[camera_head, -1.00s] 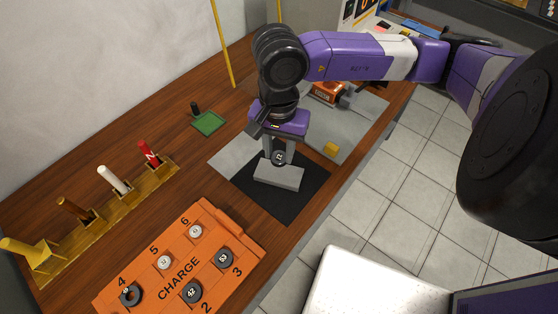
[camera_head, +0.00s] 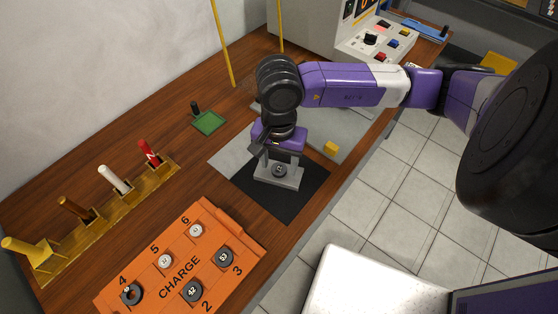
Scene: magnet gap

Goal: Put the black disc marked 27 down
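The black disc (camera_head: 279,170), its mark too small to read surely, lies on the pale grey block (camera_head: 289,184). The block stands on the black mat (camera_head: 285,206). My gripper (camera_head: 279,166) points down over the block, with one finger on either side of the disc. The fingers look spread, with a gap beside the disc. The gripper's body hides the back of the block.
An orange CHARGE tray (camera_head: 233,227) with numbered places and several discs lies in front. A wooden rack (camera_head: 110,205) with coloured pegs stands left.

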